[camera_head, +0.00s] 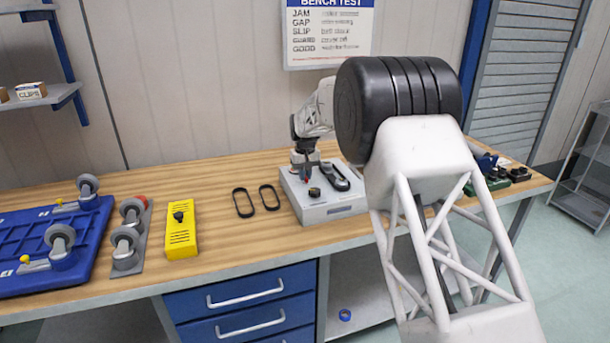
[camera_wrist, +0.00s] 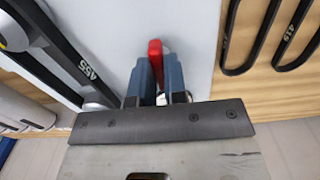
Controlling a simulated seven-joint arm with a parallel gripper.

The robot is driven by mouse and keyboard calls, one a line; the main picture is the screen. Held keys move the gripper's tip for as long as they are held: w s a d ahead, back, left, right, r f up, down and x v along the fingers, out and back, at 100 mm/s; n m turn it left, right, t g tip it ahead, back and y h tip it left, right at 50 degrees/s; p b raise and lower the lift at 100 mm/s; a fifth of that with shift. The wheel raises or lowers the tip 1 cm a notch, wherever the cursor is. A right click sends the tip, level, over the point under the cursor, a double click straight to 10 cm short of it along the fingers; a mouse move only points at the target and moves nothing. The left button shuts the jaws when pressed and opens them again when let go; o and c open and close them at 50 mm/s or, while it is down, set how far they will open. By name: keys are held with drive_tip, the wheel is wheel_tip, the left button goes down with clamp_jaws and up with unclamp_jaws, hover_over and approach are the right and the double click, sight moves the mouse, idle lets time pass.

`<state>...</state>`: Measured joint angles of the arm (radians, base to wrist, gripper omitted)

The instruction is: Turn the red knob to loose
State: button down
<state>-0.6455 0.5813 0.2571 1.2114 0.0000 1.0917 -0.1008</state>
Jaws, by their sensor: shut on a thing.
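The red knob (camera_wrist: 155,48) shows in the wrist view as a narrow red bar standing up from the pale top of a grey box. My gripper (camera_wrist: 157,80) has its two blue-grey fingers closed around the near part of the knob, and the far end sticks out beyond them. In the head view my gripper (camera_head: 306,168) points down over the left part of the grey test box (camera_head: 340,209). A little red shows at the fingertips there. Any loose or tight marking by the knob is hidden or too small to read.
A black belt (camera_wrist: 70,60) marked 455 lies on the box beside my gripper. Two black belts (camera_head: 243,203) lie on the wooden bench left of the box. A yellow box (camera_head: 181,235), a caster plate (camera_head: 130,245) and a blue tote base (camera_head: 45,250) stand further left.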

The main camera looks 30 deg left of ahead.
drive_tip(key=shift+r+n, duration=0.1)
drive_tip(key=shift+n, duration=0.2)
drive_tip(key=c, duration=1.2)
unclamp_jaws()
drive_tip(key=shift+o, duration=0.2)
drive_tip(key=shift+r, duration=0.1)
drive_tip(key=shift+r, duration=3.8)
drive_tip(key=shift+d, duration=0.1)
